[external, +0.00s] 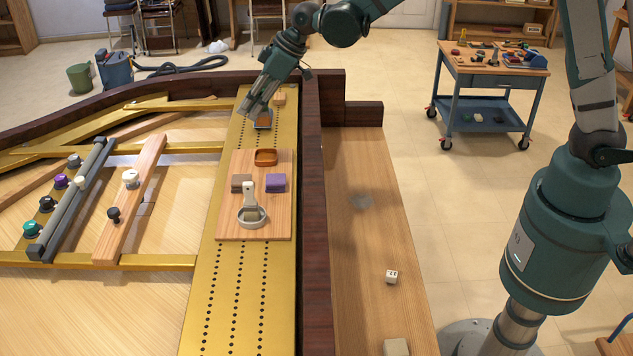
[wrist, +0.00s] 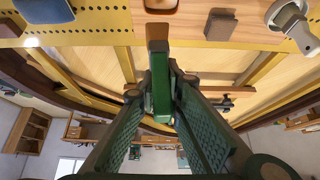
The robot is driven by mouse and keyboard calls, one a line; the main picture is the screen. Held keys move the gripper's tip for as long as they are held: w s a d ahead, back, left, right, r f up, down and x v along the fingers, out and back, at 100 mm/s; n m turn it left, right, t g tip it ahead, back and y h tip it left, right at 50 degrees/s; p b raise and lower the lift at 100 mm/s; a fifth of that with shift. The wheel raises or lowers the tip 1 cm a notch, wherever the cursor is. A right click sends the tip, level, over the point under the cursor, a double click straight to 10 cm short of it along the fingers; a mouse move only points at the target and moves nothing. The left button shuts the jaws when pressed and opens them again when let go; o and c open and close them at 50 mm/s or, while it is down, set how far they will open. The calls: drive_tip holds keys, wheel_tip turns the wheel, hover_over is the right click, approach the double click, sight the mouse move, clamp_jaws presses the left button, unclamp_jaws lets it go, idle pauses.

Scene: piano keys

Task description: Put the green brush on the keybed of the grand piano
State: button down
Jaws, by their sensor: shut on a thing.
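My gripper (external: 252,108) reaches down over the far part of the gold plate, inside the piano. In the wrist view my gripper (wrist: 160,72) is shut on a narrow green piece with a dark brown end, which looks like the green brush (wrist: 160,98). The fingers hide part of it, and I cannot make it out clearly in the external view.
A wooden board (external: 232,222) on the gold plate holds an orange dish (external: 265,157), a brown block (external: 241,182), a purple block (external: 275,183) and a round strainer-like tool (external: 250,214). The dark rim (external: 314,200) stands before the keybed.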

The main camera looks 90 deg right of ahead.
drive_tip(key=s+a+r+b, duration=0.1)
drive_tip(key=s+r+b, duration=0.1)
drive_tip(key=s+b, duration=0.95)
drive_tip(key=s+r+b, duration=0.2)
drive_tip(key=s+b, duration=0.2)
drive_tip(key=s, duration=1.4)
wheel_tip(320, 180, down, 29)
drive_tip(key=s+y+b, duration=0.1)
drive_tip(key=s, duration=0.1)
drive_tip(key=shift+a, duration=0.35)
drive_tip(key=shift+f, duration=0.1)
drive_tip(key=shift+f+b, duration=1)
drive_tip(key=shift+f, duration=1.8)
drive_tip(key=shift+f+b, duration=0.7)
drive_tip(key=shift+f, duration=1.35)
